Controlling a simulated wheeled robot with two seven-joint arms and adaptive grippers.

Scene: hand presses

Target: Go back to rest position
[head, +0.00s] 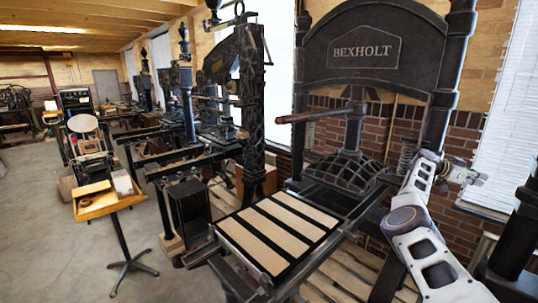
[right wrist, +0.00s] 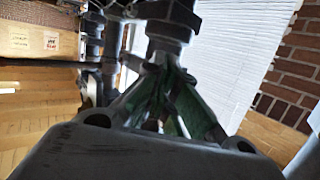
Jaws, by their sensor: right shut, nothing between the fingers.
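My right arm comes in from the lower right of the head view and bends up beside the large black BEXHOLT press (head: 372,50). My right gripper (head: 474,178) is small there, right of the press's right column and in front of the brick wall. It is shut and holds nothing. In the right wrist view, a dark wrist housing fills the bottom, and dark and greenish parts beyond it are blurred. My left arm and gripper are not in view.
The press's bed (head: 270,235) with pale strips juts forward at centre. Its wooden-handled lever (head: 300,117) sticks out left. A small wooden stand (head: 108,203) is at left; more presses line the wall. Open grey floor (head: 45,230) lies far left. A dark column (head: 515,235) stands lower right.

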